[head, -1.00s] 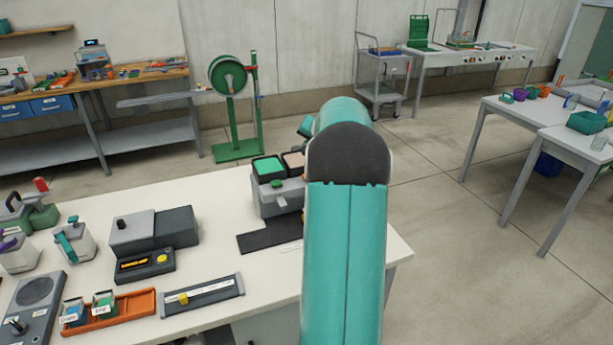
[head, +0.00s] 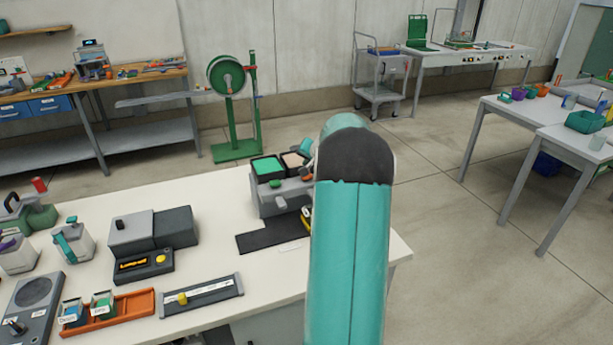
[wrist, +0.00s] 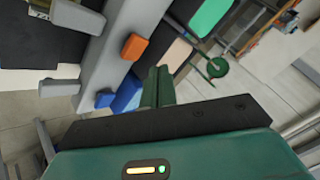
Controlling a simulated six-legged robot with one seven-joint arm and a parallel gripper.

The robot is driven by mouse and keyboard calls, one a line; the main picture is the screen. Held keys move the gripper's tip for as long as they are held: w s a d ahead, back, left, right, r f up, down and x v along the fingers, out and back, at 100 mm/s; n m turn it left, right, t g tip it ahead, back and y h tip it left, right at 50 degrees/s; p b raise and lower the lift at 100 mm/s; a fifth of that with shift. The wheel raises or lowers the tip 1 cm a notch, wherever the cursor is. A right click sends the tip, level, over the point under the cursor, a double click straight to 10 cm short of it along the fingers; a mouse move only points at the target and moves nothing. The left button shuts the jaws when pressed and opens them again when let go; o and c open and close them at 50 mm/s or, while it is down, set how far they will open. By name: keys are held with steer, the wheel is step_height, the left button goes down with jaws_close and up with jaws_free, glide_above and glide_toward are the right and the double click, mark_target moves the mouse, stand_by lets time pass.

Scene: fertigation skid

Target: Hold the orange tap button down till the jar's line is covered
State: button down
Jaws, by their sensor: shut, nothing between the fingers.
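The orange tap button (wrist: 134,46) sticks out from the grey dispenser body (wrist: 112,50) in the wrist view. In the head view the dispenser (head: 283,197) stands at the table's far right, partly behind my arm. My gripper (wrist: 161,72) is shut and empty. A blue button (wrist: 105,98) is beside the orange one. Grey spouts (wrist: 80,16) stick out on the opposite side. I cannot make out the jar or its line.
Green (head: 268,167) and peach (head: 294,160) tanks top the dispenser. A dark mat (head: 262,241) lies before it. To the left are a grey-black device (head: 152,232), a slider fixture (head: 201,296) and an orange tray (head: 135,304). Bare tabletop separates these from the mat.

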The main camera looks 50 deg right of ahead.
mark_target(308, 177)
steer(key=shift+f, duration=0.95)
stand_by(1.3)
steer(key=shift+f, duration=0.4)
steer(key=shift+f, duration=0.6)
stand_by(4.8)
